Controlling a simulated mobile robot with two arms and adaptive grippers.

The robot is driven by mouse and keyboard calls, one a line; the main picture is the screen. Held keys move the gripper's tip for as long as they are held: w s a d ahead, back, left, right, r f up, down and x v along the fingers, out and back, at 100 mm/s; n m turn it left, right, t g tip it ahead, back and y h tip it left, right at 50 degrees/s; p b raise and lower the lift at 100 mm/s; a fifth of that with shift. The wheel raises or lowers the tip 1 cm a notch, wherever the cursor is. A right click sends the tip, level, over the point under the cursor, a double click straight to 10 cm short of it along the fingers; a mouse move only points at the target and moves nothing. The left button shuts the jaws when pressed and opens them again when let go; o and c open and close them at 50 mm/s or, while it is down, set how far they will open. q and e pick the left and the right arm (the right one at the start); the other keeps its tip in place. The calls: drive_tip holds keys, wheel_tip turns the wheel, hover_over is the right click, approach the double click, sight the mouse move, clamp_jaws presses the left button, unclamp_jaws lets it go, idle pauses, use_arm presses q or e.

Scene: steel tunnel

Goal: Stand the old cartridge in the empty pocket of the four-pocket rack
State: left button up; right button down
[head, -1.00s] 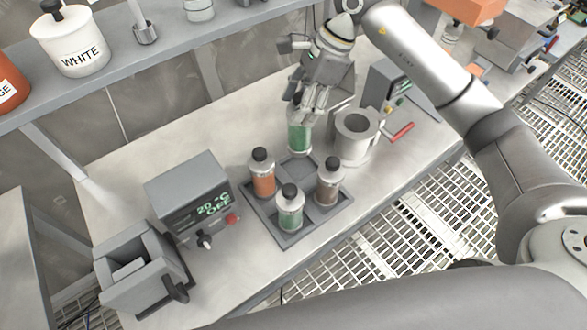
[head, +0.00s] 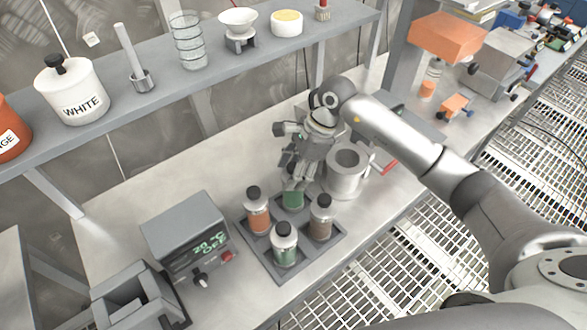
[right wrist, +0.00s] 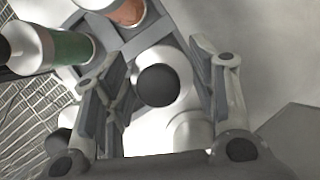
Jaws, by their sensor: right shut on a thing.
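The four-pocket rack (head: 318,252) stands on the bench. It holds an orange cartridge (head: 258,217), a green cartridge (head: 284,251) and a brown cartridge (head: 320,224), all upright with black caps. My right gripper (head: 297,182) is shut on another green cartridge (head: 292,200), the old cartridge, at the rack's back pocket. In the head view its lower part shows at that pocket; whether it touches the floor is unclear. In the right wrist view, its black cap (right wrist: 158,85) sits between the fingers (right wrist: 160,100). My left gripper is out of view.
A metal pot (head: 345,172) stands close to the right of my gripper. A grey control box (head: 187,235) is left of the rack. The shelf (head: 200,85) runs behind. Bench surface left of my gripper is bare.

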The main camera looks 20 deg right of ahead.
drive_tip(key=shift+f, duration=0.15)
drive_tip(key=c, duration=0.9)
unclamp_jaws()
drive_tip(key=o, duration=0.3)
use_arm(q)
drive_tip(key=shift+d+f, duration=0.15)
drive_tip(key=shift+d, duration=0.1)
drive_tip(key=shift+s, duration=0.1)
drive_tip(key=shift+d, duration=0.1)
